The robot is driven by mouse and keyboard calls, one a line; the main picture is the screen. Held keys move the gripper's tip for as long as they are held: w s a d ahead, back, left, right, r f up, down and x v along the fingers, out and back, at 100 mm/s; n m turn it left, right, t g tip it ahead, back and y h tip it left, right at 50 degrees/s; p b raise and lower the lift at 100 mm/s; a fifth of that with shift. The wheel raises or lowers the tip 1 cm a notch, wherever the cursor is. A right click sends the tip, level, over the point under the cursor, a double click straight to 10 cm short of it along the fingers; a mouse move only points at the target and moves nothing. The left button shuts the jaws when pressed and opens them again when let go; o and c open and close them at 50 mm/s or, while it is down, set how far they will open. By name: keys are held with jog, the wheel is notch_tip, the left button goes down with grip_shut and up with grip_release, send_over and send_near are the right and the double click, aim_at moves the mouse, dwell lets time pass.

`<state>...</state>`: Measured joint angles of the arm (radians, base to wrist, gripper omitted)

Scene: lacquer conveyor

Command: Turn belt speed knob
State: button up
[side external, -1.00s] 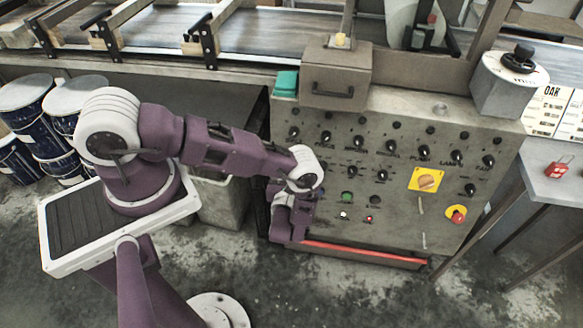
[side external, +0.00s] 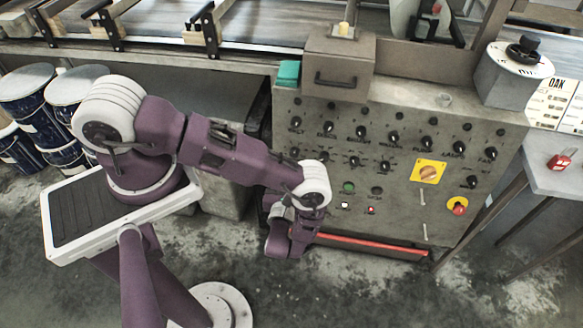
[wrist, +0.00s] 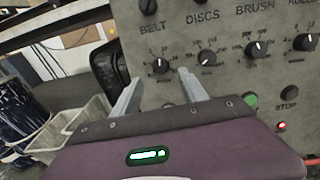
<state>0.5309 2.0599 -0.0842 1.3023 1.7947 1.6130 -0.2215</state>
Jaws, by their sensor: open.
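The control panel (side external: 400,200) has rows of black knobs. In the wrist view, the word BELT sits below an upper knob (wrist: 148,6). Under that word is a black knob with a white pointer line and a number scale (wrist: 160,65). My gripper (wrist: 160,79) is open, with its two grey fingers spread and empty. The scaled knob shows between the fingertips, apparently beyond them; I see no contact. In the side view my gripper is low at the panel's left side, and its fingertips are hard to make out.
More scaled knobs, such as the one under DISCS (wrist: 207,57), sit close to the right. A green button (side external: 348,187) and a red emergency button (side external: 459,209) are on the panel. A red bar (side external: 370,245) runs along its bottom. Blue drums (side external: 28,100) stand at the left.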

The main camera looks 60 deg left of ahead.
aim_at(295, 155)
jog(key=w+a+n, duration=0.1)
jog(key=n, duration=0.2)
jog(key=w+a+n+h, duration=0.1)
jog(key=w+a+n, duration=0.1)
jog(key=n, duration=0.1)
jog(key=w+a+n, duration=0.1)
jog(key=a+n, duration=0.1)
jog(key=n, duration=0.1)
jog(key=shift+w+f+n+g+h, duration=0.2)
jog(key=shift+w+n+g+h, duration=0.1)
jog(key=shift+n+h, duration=0.1)
grip_shut()
